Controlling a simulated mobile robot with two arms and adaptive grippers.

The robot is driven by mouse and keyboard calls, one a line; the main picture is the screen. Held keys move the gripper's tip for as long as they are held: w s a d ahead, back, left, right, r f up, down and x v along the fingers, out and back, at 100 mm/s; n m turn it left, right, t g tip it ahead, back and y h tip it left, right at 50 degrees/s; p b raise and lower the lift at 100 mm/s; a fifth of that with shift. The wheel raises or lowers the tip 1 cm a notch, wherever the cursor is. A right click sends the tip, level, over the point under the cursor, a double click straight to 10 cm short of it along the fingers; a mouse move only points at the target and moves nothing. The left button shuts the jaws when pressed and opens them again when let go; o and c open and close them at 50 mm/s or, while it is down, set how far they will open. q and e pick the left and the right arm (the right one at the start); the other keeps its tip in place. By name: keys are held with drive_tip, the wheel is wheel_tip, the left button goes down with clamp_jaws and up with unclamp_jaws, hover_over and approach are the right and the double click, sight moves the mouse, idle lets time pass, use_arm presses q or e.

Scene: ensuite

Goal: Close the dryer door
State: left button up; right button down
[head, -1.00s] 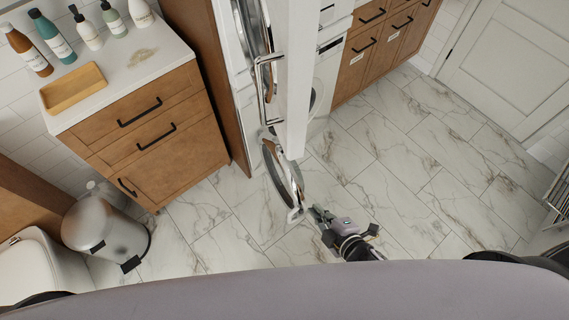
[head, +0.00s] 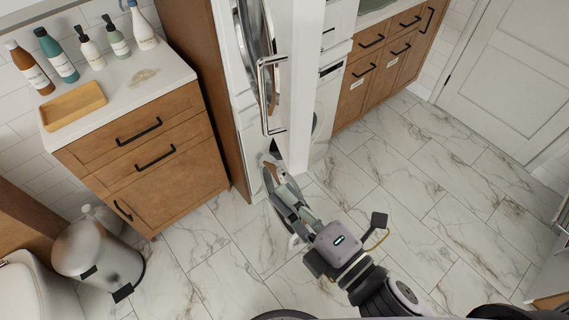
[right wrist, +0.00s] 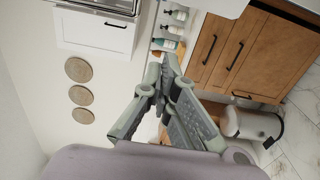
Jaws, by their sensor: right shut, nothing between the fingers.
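A tall white machine front (head: 240,100) stands beside the wooden cabinet in the head view. A round ring with dark glass shows at its upper part (head: 262,45). Lower down, a round door with a pale rim (head: 279,209) stands swung out over the floor, partly hidden by my right gripper (head: 270,172). I cannot tell which of the two round parts is the dryer's. My right gripper is shut and empty, its fingers overlapping the lower door; contact is unclear. Its fingers also show in the right wrist view (right wrist: 168,70), where no round door shows. My left gripper is out of view.
A white upright panel (head: 301,80) with a long metal handle (head: 262,95) sticks out above the lower door. A wooden cabinet (head: 150,150) with bottles and a metal bin (head: 98,252) stand left. Marble floor is clear on the right (head: 420,190).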

drive_tip(key=w, duration=0.6)
drive_tip(key=shift+w, duration=0.4)
drive_tip(key=shift+a, duration=0.1)
